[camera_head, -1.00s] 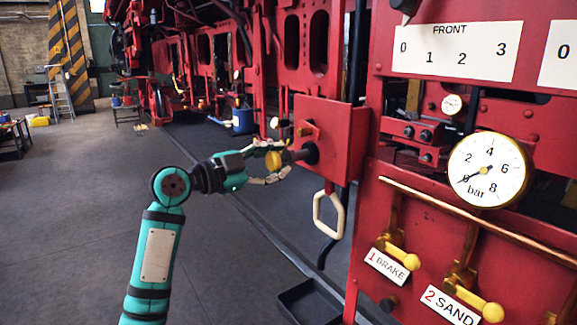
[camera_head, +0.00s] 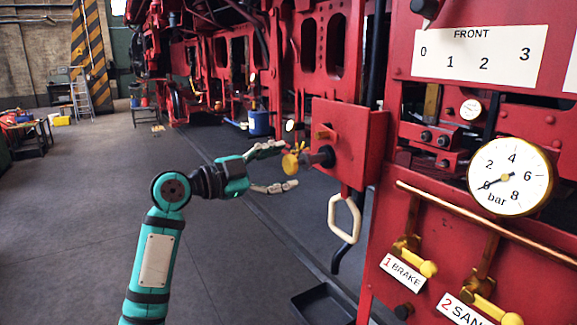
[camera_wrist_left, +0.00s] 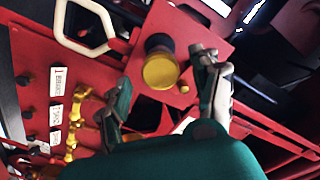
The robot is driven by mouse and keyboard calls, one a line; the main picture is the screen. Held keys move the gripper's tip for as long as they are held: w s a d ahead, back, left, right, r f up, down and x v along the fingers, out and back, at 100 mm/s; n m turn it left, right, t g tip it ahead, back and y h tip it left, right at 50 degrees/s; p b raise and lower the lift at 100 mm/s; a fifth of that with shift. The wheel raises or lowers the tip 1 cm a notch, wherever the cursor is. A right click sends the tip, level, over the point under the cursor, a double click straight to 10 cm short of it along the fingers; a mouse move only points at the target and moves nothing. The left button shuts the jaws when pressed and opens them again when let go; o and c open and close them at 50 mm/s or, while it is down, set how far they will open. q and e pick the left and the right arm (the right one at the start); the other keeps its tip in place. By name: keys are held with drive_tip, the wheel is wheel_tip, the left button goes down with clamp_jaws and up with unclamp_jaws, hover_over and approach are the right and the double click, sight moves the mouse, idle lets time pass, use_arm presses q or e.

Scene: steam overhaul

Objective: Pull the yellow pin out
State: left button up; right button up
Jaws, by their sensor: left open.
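The yellow pin (camera_head: 290,164) has a round yellow knob on a dark shaft, which sits in the front of a red box (camera_head: 365,140). In the left wrist view the yellow knob (camera_wrist_left: 160,71) faces the camera, between the two fingers in the picture. My left gripper (camera_head: 277,168) is open, with one pale finger above the knob's level and one below it. The fingertips are close to the knob, and no grip on it shows. The wrist view also shows the spread fingers (camera_wrist_left: 162,82). My right gripper is out of view.
A cream loop handle (camera_head: 344,218) hangs just below the red box. To the right are a pressure gauge (camera_head: 510,176) and yellow-ended levers (camera_head: 428,268). A dark tray (camera_head: 325,305) lies on the floor below. The floor to the left is open.

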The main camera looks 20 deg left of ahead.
use_arm(q)
drive_tip(key=v, duration=1)
